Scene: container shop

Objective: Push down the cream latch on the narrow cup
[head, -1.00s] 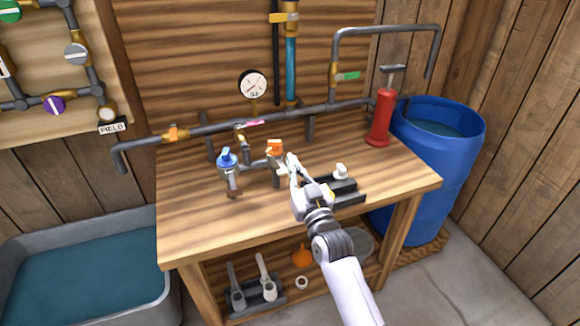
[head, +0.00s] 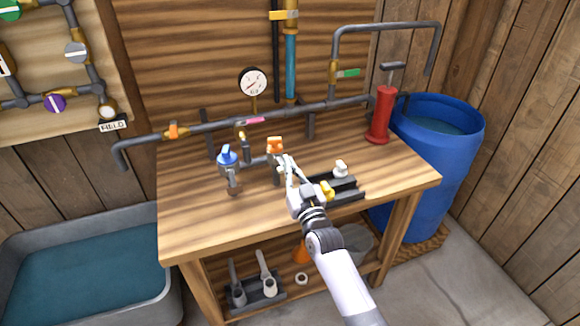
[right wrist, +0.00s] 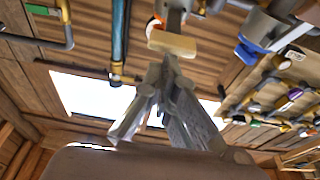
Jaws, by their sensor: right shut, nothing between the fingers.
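A narrow grey cup-like fitting (head: 276,174) hangs under an orange handle (head: 275,145) on the bench pipework. My right gripper (head: 283,160) is beside it, on its right. Its fingers are shut with nothing between them. In the right wrist view, a cream bar (right wrist: 172,42), which looks like the latch, lies just beyond the shut fingertips (right wrist: 166,62). A grey part (right wrist: 175,18) shows behind the bar. I cannot tell whether the fingertips touch the bar. In the head view the gripper hides the latch. My left gripper is not in view.
A blue-handled fitting (head: 228,157) is left of the cup. A black rack (head: 346,194) with a yellow piece (head: 327,192) and a white piece (head: 341,168) is right of my gripper. A red pump (head: 381,115) stands at back right. The bench's front left (head: 200,230) is clear.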

